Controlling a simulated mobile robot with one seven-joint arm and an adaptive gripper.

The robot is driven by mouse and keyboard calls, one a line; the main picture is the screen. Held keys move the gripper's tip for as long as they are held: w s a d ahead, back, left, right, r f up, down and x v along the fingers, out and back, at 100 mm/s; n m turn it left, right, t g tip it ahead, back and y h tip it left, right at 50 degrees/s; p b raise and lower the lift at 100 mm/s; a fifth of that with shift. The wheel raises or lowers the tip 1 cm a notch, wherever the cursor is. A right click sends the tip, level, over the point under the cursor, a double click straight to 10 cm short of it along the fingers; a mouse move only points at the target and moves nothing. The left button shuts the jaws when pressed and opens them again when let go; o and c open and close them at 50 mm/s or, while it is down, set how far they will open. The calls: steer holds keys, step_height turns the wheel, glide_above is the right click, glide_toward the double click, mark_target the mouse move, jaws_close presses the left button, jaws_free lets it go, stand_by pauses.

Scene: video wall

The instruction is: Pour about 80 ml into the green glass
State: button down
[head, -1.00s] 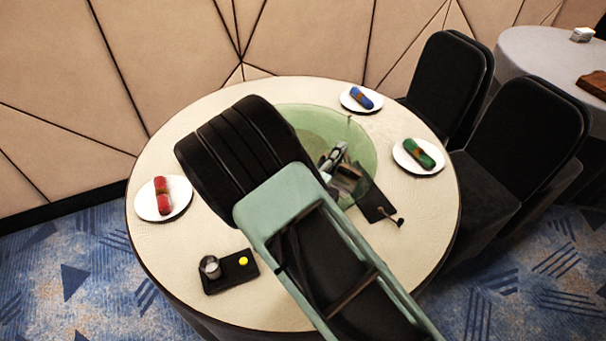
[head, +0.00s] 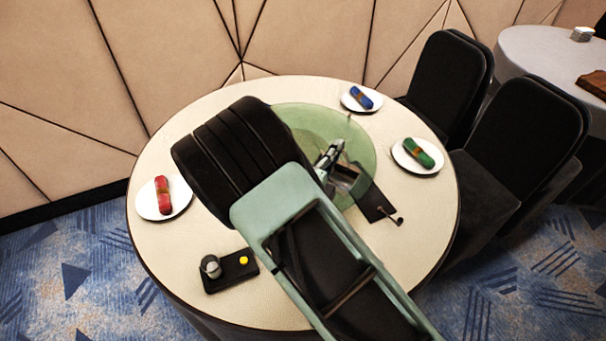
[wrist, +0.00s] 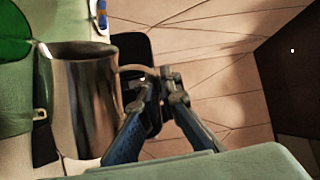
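A shiny metal jug (wrist: 85,110) stands large at the left of the wrist view, its handle toward my fingers. In the head view the jug (head: 346,178) shows only partly beside my gripper (head: 332,156), over the green glass disc. In the wrist view my gripper (wrist: 161,82) has its fingertips close together at the jug's handle and appears shut on it. The jug's contents are hidden. A bright green rounded thing (wrist: 14,36) is cut off at the wrist view's left edge; it may be the green glass. I cannot make out a green glass in the head view.
The round table (head: 165,240) bears a green glass disc (head: 362,140). Plates hold red (head: 163,194), blue (head: 361,97) and green (head: 418,152) rolled napkins. A black tray (head: 222,283) has a small metallic container (head: 211,266) and yellow item. Another dark tray (head: 374,203) lies right of my arm. Chairs stand right.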

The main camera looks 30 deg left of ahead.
mark_target(349, 163)
steer(key=shift+a+r+n+p, duration=0.25)
steer(key=shift+a+n+p, duration=0.15)
steer(key=shift+a, duration=0.2)
steer(key=shift+a+r+n+p, duration=0.2)
steer(key=shift+a+n+p, duration=0.1)
steer(key=shift+a+p, duration=0.25)
stand_by(0.9)
steer(key=d+m+b, duration=0.1)
steer(key=d+f+m+b, duration=0.1)
steer(key=d, duration=0.1)
steer(key=d+f+m+b, duration=0.1)
steer(key=shift+d+f, duration=0.15)
steer(key=shift+d, duration=0.2)
steer(key=shift+m, duration=0.3)
steer(key=shift+d+f+m+b, duration=0.65)
steer(key=shift+f+m+b, duration=0.05)
steer(key=shift+m+b, duration=0.15)
steer(key=shift+d+r+m, duration=0.1)
steer(key=shift+d+m, duration=0.2)
steer(key=shift+m, duration=0.15)
steer(key=shift+d, duration=0.1)
stand_by(0.6)
